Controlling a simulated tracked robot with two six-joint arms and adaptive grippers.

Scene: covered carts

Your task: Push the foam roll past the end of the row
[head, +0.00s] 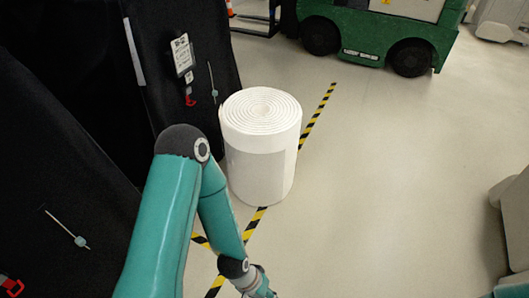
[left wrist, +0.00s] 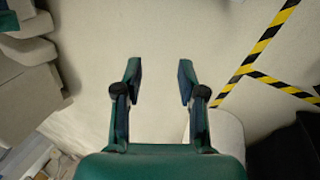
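The foam roll (head: 262,165) is a white upright cylinder with a spiral top, standing on the floor beside the black covered carts (head: 75,125). My left arm reaches down in front of it, with the left gripper (head: 258,287) low at the bottom edge, nearer to me than the roll. In the left wrist view the left gripper (left wrist: 158,76) is open with nothing between its fingers. A pale rounded shape (left wrist: 228,130) behind its right finger may be the roll, partly hidden. I cannot tell if the arm touches the roll. My right gripper is out of view.
Yellow-black floor tape (head: 318,115) runs past the roll and crosses near my left arm. A green vehicle (head: 385,35) stands at the back. Grey objects (head: 515,215) stand at the right edge. The floor (head: 390,170) right of the roll is clear.

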